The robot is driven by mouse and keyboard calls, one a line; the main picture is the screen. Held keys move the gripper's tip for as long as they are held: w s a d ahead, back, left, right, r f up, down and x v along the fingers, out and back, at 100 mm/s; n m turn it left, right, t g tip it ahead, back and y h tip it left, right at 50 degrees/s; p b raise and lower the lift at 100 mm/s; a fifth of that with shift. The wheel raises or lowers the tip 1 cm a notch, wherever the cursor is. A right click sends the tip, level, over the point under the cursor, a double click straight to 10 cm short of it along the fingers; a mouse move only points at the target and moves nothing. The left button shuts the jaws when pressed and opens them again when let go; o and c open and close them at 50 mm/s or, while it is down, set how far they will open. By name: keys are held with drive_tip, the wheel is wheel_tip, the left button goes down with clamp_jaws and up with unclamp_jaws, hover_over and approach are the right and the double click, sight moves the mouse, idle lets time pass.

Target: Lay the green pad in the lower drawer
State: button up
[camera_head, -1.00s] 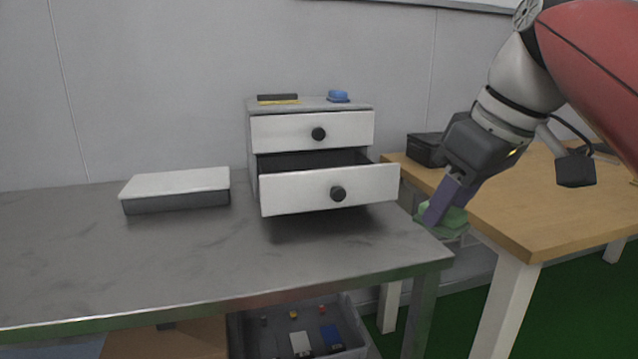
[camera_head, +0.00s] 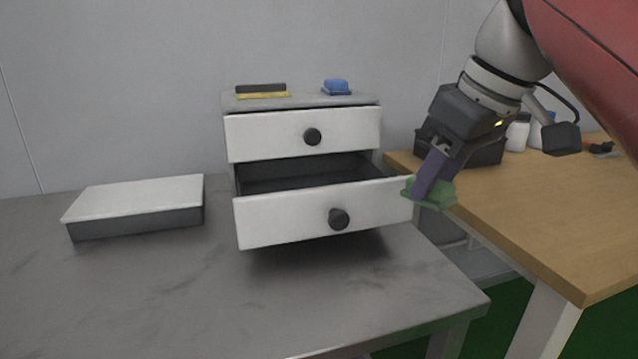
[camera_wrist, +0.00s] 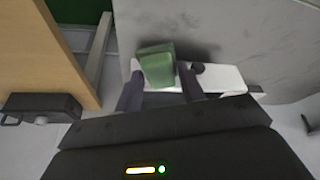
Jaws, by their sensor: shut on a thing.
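The green pad (camera_head: 440,193) is held between the purple fingers of my gripper (camera_head: 428,185), just right of the open lower drawer's front. In the wrist view the green pad (camera_wrist: 157,65) sits between the fingertips and hides part of what lies behind it. The lower drawer (camera_head: 285,222) of the small white cabinet is pulled out, and its dark inside looks empty where it shows. The upper drawer (camera_head: 270,135) is shut. In the wrist view the white drawer front (camera_wrist: 222,78) shows beside and behind the pad.
On the cabinet top (camera_head: 308,99) lie a black-and-yellow item (camera_head: 262,91) and a blue item (camera_head: 336,87). A white-lidded box (camera_head: 140,200) stands on the grey table (camera_head: 200,290) at left. A wooden table (camera_head: 540,220) with a black case (camera_head: 485,153) is at right, across a gap.

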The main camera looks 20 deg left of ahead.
drive_tip(key=w+a, duration=0.3)
drive_tip(key=a, duration=0.1)
drive_tip(key=w+a+f, duration=0.1)
drive_tip(key=w+a, duration=0.2)
drive_tip(key=a, duration=0.2)
drive_tip(key=w+a+f+p, duration=0.1)
drive_tip(key=w+a, duration=0.3)
drive_tip(key=a, duration=0.1)
drive_tip(key=shift+f, duration=0.25)
drive_tip(key=shift+f+b, duration=1)
drive_tip(key=shift+f, duration=1.25)
drive_tip(key=shift+f, duration=0.2)
drive_tip(key=o, duration=1)
drive_tip(key=shift+c, duration=0.2)
